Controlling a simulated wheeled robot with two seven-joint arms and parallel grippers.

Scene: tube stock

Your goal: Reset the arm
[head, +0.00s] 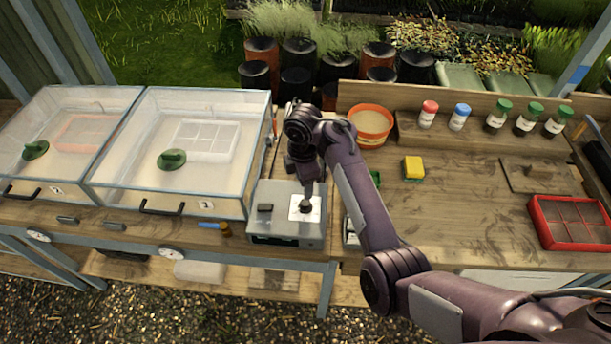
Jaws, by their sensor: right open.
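My right arm reaches in from the lower right, and its wrist is bent over the grey box-shaped device (275,228) at the middle of the bench. My right gripper (305,178) points down above the device's white square plate (297,214). It is open. A small dark round object (305,205) shows on the plate just below the gripper; I cannot tell whether the fingers touch it. The arm hides part of the bench behind it. My left gripper is not in view.
Two clear-lidded boxes (120,180) stand left of the device. An orange pot (371,125), a yellow sponge (413,167), several capped bottles (497,116) and a red tray (535,222) are to the right. The bench between sponge and tray is mostly clear.

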